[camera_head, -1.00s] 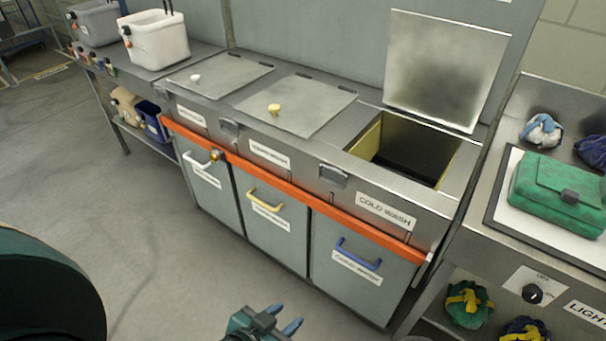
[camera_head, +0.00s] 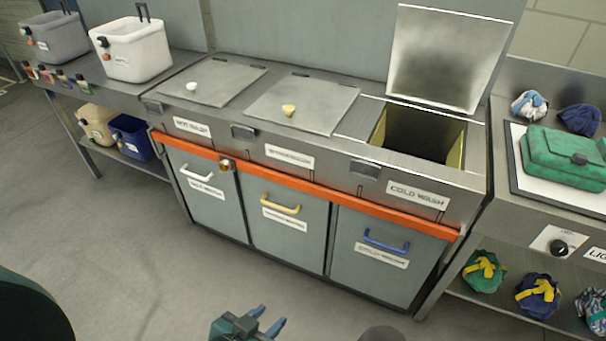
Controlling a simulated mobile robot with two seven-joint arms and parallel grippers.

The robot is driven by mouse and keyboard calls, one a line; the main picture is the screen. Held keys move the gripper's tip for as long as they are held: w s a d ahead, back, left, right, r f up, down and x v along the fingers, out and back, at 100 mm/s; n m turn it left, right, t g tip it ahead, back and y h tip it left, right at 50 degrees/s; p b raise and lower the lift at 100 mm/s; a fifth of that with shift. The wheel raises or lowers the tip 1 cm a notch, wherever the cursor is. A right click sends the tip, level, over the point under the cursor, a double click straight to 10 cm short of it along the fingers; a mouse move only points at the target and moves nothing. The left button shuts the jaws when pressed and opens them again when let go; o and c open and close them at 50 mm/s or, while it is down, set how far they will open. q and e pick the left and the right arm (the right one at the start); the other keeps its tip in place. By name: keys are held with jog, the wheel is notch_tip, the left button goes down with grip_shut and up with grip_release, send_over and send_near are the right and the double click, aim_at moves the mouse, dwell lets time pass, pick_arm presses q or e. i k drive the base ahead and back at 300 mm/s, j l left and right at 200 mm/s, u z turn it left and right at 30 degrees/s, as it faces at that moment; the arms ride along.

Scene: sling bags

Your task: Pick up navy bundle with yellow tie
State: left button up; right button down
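The navy bundle with a yellow tie (camera_head: 538,294) sits on the low shelf under the right-hand counter. It is between a green bundle with a yellow tie (camera_head: 484,271) and a multicoloured bundle (camera_head: 593,309) cut by the right edge. My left gripper (camera_head: 268,322) shows at the bottom middle, its blue fingers apart with nothing between them. It is well to the left of the navy bundle and not touching anything. My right gripper is not in view.
The cold wash bin (camera_head: 424,138) has its lid raised; two other lids are shut. A green bag (camera_head: 564,157) lies on a white board on the right counter, with a white-blue bundle (camera_head: 530,105) and a plain navy bundle (camera_head: 579,119) behind. The floor in front is clear.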

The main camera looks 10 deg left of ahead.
aim_at(540, 297)
jog(key=k+j, duration=0.1)
jog(key=j, duration=0.35)
jog(key=k+j+z, duration=0.15)
jog(key=j, duration=0.25)
jog(key=k+j, duration=0.1)
jog(key=j, duration=0.35)
jog(key=k+j+z, duration=0.1)
jog(key=j, duration=0.3)
jog(key=k+j+z, duration=0.1)
jog(key=j, duration=0.3)
jog(key=k+j+z, duration=0.1)
jog(key=z, duration=0.25)
jog(key=j+z, duration=0.1)
jog(key=z, duration=0.95)
jog(key=i+l+u, duration=0.1)
jog(key=i+l, duration=0.45)
jog(key=i+l+u, duration=0.15)
jog(key=l, duration=0.3)
jog(key=i+l+u, duration=0.1)
jog(key=i+l, duration=0.45)
jog(key=l, duration=0.2)
jog(key=i+l+u, duration=0.25)
jog(key=i+l, duration=0.2)
jog(key=l, duration=0.35)
